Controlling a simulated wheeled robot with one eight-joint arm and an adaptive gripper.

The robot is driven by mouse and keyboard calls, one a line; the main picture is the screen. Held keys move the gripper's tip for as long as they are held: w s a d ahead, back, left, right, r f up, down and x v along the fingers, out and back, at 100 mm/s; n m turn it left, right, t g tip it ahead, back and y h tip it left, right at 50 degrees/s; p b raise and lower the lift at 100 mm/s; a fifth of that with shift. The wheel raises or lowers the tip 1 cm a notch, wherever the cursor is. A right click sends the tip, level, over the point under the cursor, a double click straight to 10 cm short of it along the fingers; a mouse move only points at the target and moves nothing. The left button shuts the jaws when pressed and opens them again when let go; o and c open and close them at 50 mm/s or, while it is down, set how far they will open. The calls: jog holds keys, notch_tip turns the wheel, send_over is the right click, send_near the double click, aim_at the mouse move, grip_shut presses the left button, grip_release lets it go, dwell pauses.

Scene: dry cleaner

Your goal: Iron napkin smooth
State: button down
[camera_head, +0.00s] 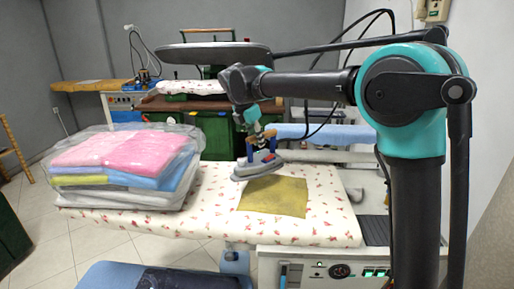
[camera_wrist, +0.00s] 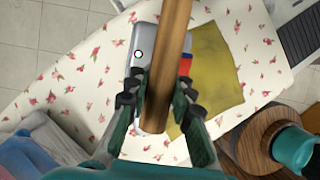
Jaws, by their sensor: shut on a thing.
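The napkin (camera_head: 278,198) is an olive-yellow square lying on the floral ironing board (camera_head: 160,222). It also shows in the wrist view (camera_wrist: 217,75), with some uneven shading on its surface. The iron (camera_head: 257,167) has a grey body and sits at the napkin's upper left edge in the head view. In the wrist view the iron (camera_wrist: 143,42) covers the napkin's left side. My gripper (camera_wrist: 160,92) is shut on the iron's brown handle (camera_wrist: 170,45), from above. I cannot tell whether the soleplate touches the cloth.
A clear-wrapped stack of folded pink, blue and yellow cloths (camera_head: 125,165) stands on the board's left part. A grey pressing arm (camera_head: 212,53) and another ironing station (camera_head: 110,87) are behind. A control panel (camera_head: 325,269) is at the front.

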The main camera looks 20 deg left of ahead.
jog(key=shift+r, duration=1.55)
jog(key=shift+w+d, duration=0.1)
jog(key=shift+d, duration=0.05)
